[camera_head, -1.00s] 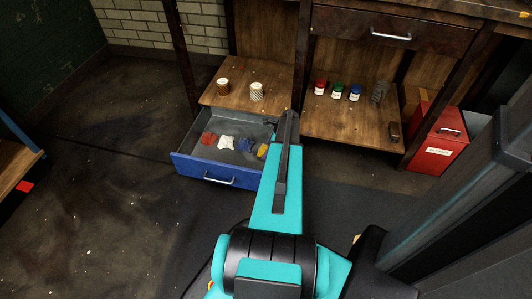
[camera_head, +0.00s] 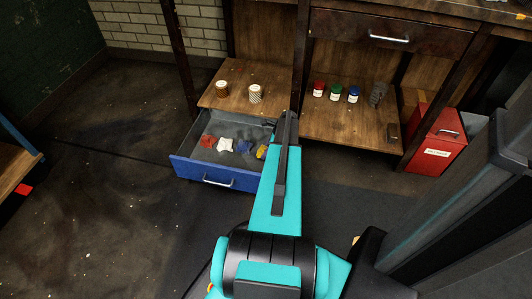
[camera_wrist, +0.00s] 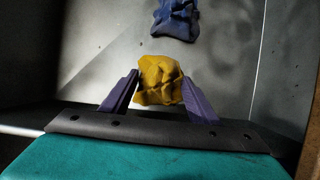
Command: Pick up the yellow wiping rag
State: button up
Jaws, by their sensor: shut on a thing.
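The yellow wiping rag (camera_wrist: 160,78) is a crumpled cloth between the two purple fingers of my gripper (camera_wrist: 159,98) in the wrist view. The fingers are shut on it, one at each side. In the head view the yellow rag (camera_head: 262,151) shows at the right end of the open blue drawer (camera_head: 215,172), partly hidden by my arm. My gripper itself is hidden behind my arm there. I cannot tell whether the rag touches the drawer floor.
A blue rag (camera_wrist: 176,18) lies just beyond the yellow one; it also shows in the head view (camera_head: 244,147). White (camera_head: 225,144) and red (camera_head: 207,141) rags lie further left in the drawer. A wooden shelf (camera_head: 215,98) with two patterned cups stands behind. A red bin (camera_head: 437,140) is at right.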

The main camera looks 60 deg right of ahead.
aim_at(266, 147)
notch_tip(266, 147, up, 17)
jog(key=p, duration=0.5)
jog(key=shift+r+p, duration=0.15)
jog(key=shift+p, duration=0.2)
jog(key=o, duration=0.3)
jog(key=shift+c, duration=0.9)
jog(key=shift+w, duration=0.15)
